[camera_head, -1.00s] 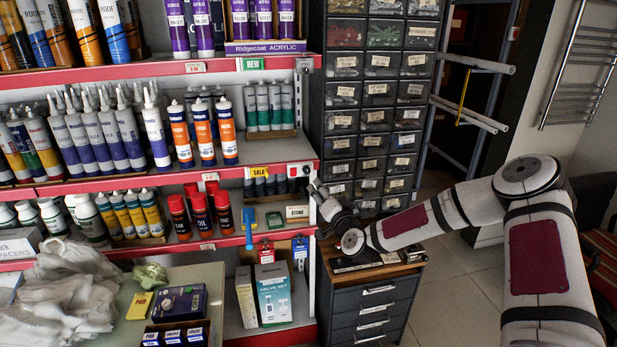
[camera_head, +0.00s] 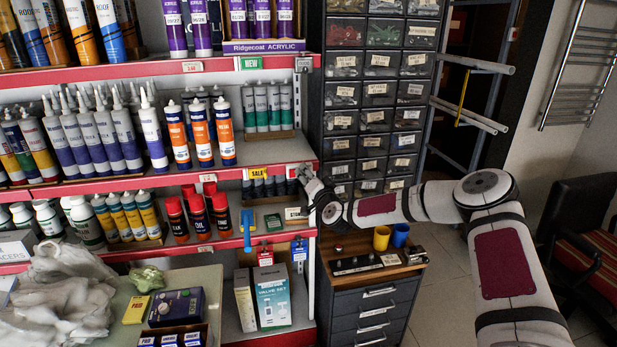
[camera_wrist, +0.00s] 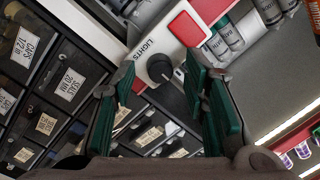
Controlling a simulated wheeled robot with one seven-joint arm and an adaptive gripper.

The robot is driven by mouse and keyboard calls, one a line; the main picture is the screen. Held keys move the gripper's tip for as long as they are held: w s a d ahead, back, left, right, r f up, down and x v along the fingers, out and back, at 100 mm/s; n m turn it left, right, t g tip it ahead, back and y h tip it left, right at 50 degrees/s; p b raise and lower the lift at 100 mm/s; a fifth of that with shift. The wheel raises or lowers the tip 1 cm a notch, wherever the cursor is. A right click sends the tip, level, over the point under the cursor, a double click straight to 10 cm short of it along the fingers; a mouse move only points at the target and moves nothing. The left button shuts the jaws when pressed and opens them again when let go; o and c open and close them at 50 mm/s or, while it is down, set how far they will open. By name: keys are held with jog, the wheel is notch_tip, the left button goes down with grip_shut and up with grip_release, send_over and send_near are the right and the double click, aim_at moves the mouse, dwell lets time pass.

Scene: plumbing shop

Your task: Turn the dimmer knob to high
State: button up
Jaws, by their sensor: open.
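The dimmer knob (camera_wrist: 160,68) is a black round knob with a pointer, on a white plate (camera_wrist: 154,52) marked LIGHTS in the wrist view. A red block (camera_wrist: 187,29) is beside it. My gripper (camera_wrist: 161,84) is open, with one green-padded finger on each side of the knob. I cannot tell whether either finger touches it. In the head view my gripper (camera_head: 308,178) is at the right end of the red shelf edge, and it hides most of the plate and the knob.
Shelves with red edges (camera_head: 150,187) hold many tubes and cans to the left. A drawer rack (camera_head: 365,110) stands behind my gripper. Open floor lies to the right.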

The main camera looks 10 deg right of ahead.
grip_shut()
jog(key=shift+m, duration=0.3)
jog(key=shift+a+n+h+b, duration=0.1)
jog(key=shift+n+h+b, duration=0.8)
jog(key=shift+n, duration=4.9)
jog(key=shift+a+n+h+b, duration=0.1)
jog(key=shift+n+h+b, duration=0.7)
jog(key=shift+n, duration=5)
jog(key=shift+a+n+h+b, duration=0.1)
jog(key=shift+n+h+b, duration=0.8)
jog(key=shift+n, duration=4.9)
jog(key=shift+y+b, duration=0.35)
jog(key=shift+y, duration=0.05)
